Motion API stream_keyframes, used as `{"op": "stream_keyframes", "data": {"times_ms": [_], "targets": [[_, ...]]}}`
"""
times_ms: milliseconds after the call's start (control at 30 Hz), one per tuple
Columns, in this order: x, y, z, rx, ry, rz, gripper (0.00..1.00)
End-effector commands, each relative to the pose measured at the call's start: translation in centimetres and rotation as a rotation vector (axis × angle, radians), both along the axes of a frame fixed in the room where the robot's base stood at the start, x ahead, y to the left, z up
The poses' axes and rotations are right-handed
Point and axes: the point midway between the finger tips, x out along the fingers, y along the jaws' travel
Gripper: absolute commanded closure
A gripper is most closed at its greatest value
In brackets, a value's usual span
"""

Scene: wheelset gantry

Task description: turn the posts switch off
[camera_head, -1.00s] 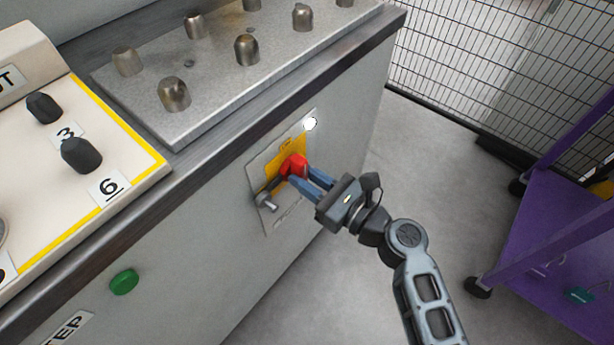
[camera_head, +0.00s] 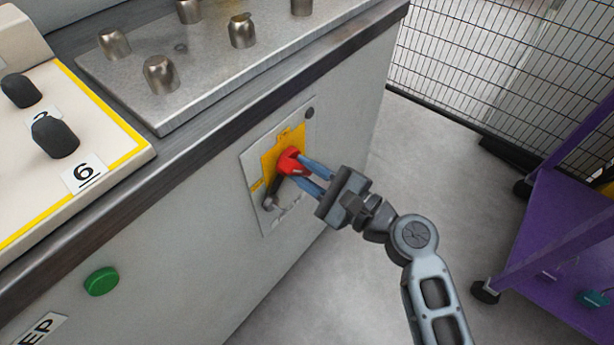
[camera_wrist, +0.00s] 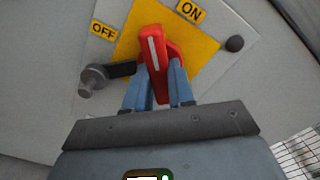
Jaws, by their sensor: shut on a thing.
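The posts switch is a red rotary handle (camera_head: 289,161) on a yellow plate, on the cabinet's side; it also shows in the wrist view (camera_wrist: 151,50). My gripper (camera_head: 307,174) has its two blue fingers around the red handle and is shut on it. In the wrist view, the handle's white line points up and slightly left, between the OFF label (camera_wrist: 103,30) and the ON label (camera_wrist: 190,12). A small round lamp (camera_head: 309,113) at the plate's upper right is dark. A grey-tipped black lever (camera_wrist: 92,80) sits left of the handle.
A metal plate with several steel posts (camera_head: 242,31) lies on the cabinet above. A green button (camera_head: 101,281) is at lower left. A cream panel with black knobs (camera_head: 55,137) stands left. A purple cart (camera_head: 560,235) and mesh fence (camera_head: 480,60) are at right, with bare floor between.

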Motion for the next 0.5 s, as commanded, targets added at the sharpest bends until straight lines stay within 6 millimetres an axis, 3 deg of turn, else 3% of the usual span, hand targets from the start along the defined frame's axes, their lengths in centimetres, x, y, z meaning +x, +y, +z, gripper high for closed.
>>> {"op": "stream_keyframes", "data": {"times_ms": [500], "targets": [[0.1,0.27,-0.1,-0.297,-0.391,0.002,1.0]]}}
